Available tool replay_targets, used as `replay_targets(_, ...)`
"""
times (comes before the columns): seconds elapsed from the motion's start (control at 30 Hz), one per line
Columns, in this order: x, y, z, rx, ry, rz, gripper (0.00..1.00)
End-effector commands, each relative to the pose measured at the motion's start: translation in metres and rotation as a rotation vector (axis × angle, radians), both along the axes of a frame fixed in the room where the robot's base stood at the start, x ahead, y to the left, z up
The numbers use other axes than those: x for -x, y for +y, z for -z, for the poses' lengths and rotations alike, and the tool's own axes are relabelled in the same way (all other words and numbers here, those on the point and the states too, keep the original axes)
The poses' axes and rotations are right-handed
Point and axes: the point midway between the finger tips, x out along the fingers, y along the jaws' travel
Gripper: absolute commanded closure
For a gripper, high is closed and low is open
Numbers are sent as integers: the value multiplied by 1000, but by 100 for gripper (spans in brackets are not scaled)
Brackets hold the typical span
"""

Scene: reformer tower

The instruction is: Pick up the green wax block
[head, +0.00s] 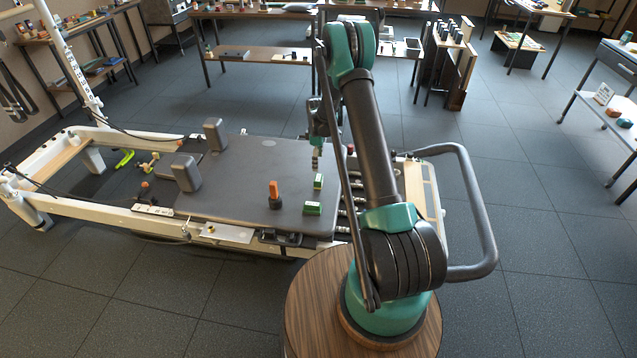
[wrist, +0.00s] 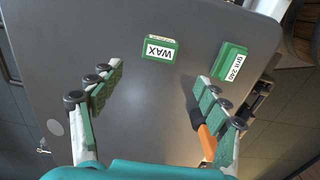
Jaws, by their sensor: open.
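The green wax block (wrist: 159,48), labelled WAX, lies on the grey padded carriage in the wrist view, ahead of my gripper (wrist: 158,70). In the head view the wax block (head: 318,182) is the farther of two green blocks. My gripper is open with its two green-padded fingers spread wide, nothing between them but bare pad. In the head view my gripper (head: 316,165) hangs over the carriage (head: 240,170), just beyond the wax block, partly hidden by my arm.
A second green block (wrist: 230,62), labelled GRIT 240, lies right of the wax block. An orange-and-black tool (head: 275,195) stands on the carriage; its orange part (wrist: 207,143) shows behind the right finger. Two shoulder rests (head: 186,173) rise on the left. The carriage's middle is clear.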

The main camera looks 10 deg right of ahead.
Motion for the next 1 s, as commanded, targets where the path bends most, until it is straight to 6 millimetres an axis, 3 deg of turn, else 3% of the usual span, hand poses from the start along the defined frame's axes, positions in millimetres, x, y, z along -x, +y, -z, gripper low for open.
replay_targets(0.23,0,0,46,0,0,1,24)
replay_targets(0.53,0,-1,67,0,0,1,24)
replay_targets(0.8,1,-4,104,0,0,1,24)
replay_targets(1.0,1,-4,112,0,0,1,24)
